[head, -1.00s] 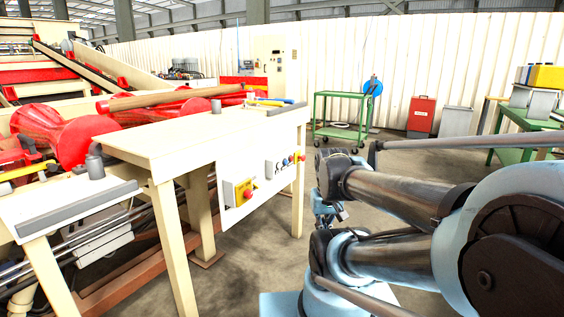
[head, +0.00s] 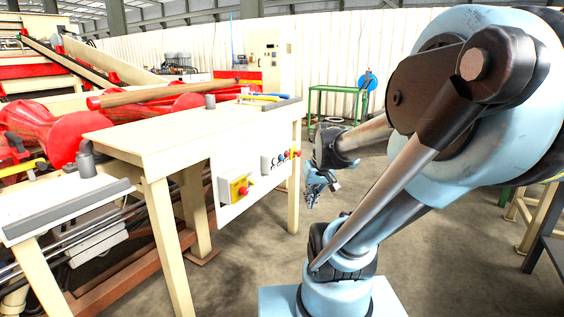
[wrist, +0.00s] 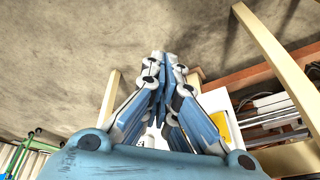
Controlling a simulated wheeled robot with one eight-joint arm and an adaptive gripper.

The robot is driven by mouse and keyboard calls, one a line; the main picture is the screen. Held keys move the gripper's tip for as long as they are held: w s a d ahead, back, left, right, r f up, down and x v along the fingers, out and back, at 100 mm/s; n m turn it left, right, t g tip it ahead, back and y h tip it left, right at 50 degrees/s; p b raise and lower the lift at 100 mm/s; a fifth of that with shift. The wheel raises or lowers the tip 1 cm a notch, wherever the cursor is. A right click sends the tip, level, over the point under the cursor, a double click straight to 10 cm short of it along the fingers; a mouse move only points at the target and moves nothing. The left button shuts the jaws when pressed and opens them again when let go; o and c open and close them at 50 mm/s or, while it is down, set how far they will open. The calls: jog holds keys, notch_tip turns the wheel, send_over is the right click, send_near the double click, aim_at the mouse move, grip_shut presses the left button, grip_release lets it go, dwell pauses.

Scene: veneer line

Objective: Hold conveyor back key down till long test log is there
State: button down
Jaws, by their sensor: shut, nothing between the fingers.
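I cannot read which one is the back key. A brown log (head: 165,97) lies along the red rollers behind the table. My gripper (head: 318,186) is shut and empty, in the air right of the panel and apart from it. The wrist view shows its fingers (wrist: 163,62) together, with part of the yellow box (wrist: 220,127) beyond them.
The cream table (head: 170,138) and its legs stand left of my arm. Red rollers (head: 75,132) and an inclined conveyor are behind it. A green cart (head: 333,101) stands farther back. The floor (head: 245,262) in front of the table is clear.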

aim_at(281, 158)
jog(key=w+d+n+t+y, duration=0.2)
jog(key=w+n+t+y, duration=0.15)
jog(key=w, duration=2.95)
jog(key=w+d+f+t, duration=0.3)
jog(key=w+f, duration=0.3)
jog(key=w, duration=0.4)
jog(key=shift+d+f, duration=0.15)
jog(key=shift+d, duration=0.4)
jog(key=shift+a+h, duration=0.1)
jog(key=shift+h, duration=0.15)
jog(key=w+a, duration=0.5)
jog(key=a, duration=0.2)
jog(key=shift+w+a, duration=0.1)
jog(key=shift+w, duration=0.05)
jog(key=shift+w+a, duration=0.1)
jog(key=shift+a, duration=0.15)
